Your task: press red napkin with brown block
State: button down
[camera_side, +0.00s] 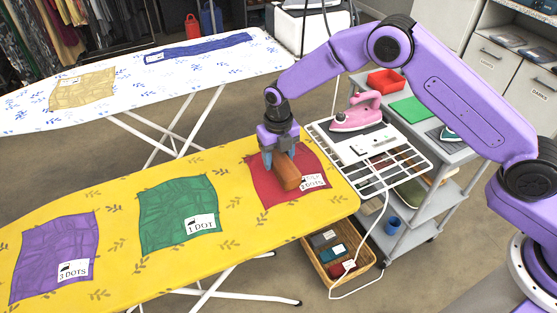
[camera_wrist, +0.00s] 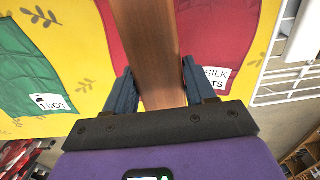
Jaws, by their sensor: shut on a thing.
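The red napkin (camera_side: 262,182) lies on the yellow ironing board at its right end, with a white label on its near right corner. My gripper (camera_side: 280,147) is over the napkin and shut on the brown block (camera_side: 285,172), a long wooden bar. The block also shows between the fingers in the wrist view (camera_wrist: 152,50). It hides the middle of the red napkin (camera_wrist: 215,35) there. The block is on or just above the napkin; I cannot tell whether it touches.
A green napkin (camera_side: 178,205) and a purple napkin (camera_side: 52,258) lie to the left on the yellow board (camera_side: 120,200). A white wire rack (camera_side: 395,172) and a pink iron (camera_side: 357,113) stand right of the board. A basket (camera_side: 338,262) is below its right end.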

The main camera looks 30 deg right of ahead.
jog(key=d+r, duration=0.5)
jog(key=r, duration=0.1)
jog(key=shift+d+f, duration=0.2)
jog(key=shift+f, duration=3)
jog(key=shift+f, duration=1.75)
jog(key=shift+s+f, duration=0.2)
jog(key=shift+f, duration=0.05)
dwell(1.3)
jog(key=shift+r, duration=0.1)
jog(key=shift+w+r, duration=0.2)
jog(key=shift+r, duration=1.9)
